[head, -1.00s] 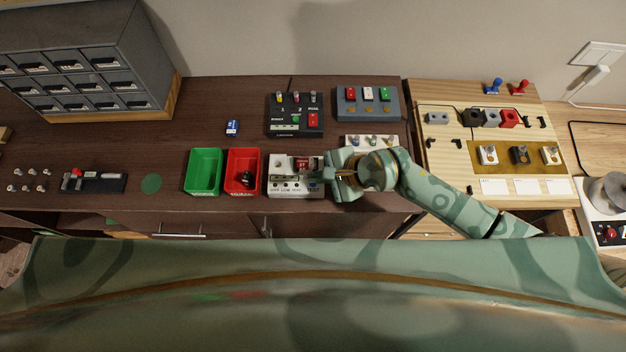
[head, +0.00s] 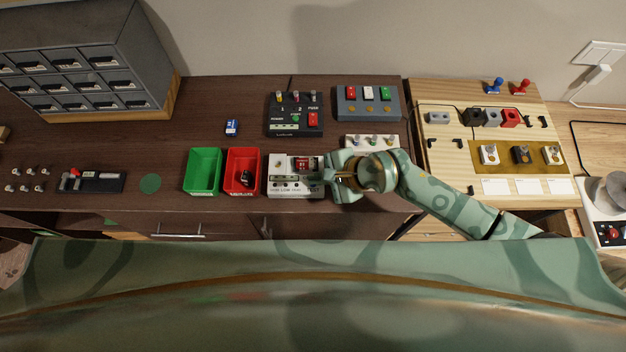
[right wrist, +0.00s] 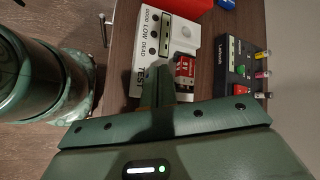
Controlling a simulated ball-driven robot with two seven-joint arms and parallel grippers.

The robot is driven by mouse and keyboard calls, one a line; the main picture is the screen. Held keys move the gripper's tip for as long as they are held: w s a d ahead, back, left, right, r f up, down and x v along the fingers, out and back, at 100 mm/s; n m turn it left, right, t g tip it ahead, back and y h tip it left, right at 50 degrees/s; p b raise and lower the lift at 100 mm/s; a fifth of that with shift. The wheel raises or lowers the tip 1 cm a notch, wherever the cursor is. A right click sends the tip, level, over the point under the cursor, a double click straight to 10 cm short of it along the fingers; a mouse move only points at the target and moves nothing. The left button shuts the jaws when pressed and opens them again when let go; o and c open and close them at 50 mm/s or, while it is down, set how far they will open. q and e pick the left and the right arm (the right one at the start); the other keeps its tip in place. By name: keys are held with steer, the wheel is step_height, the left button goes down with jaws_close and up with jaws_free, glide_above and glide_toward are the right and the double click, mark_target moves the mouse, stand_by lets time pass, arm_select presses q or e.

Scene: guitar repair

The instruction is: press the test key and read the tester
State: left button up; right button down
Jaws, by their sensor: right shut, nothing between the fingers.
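The white tester (head: 283,191) stands on the dark bench and also shows in the right wrist view (right wrist: 146,57). Its face reads GOOD, LOW, DEAD and TEST beside a dark indicator strip (right wrist: 176,30); I cannot tell whether any mark is lit. A red battery (head: 303,162) sits in the tester, beside my fingers in the right wrist view (right wrist: 185,67). My right gripper (head: 330,177) is shut and empty, its tips over the TEST end of the tester. The fingers hide the test key, so I cannot tell whether they touch it. My left gripper is out of view.
A red bin (head: 242,193) with a small dark item and a green bin (head: 203,192) stand left of the tester. Behind are a black pedal (head: 275,128), a grey box with three switches (head: 367,117) and a white strip with knobs (head: 351,140). A blue-white block (head: 232,128) lies behind the bins.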

steer(key=shift+f+b, duration=0.3)
steer(key=shift+f, duration=0.1)
stand_by(0.5)
steer(key=shift+r+p, duration=0.85)
step_height(320, 180, up, 5)
steer(key=p, duration=0.4)
steer(key=shift+p, duration=0.3)
stand_by(0.4)
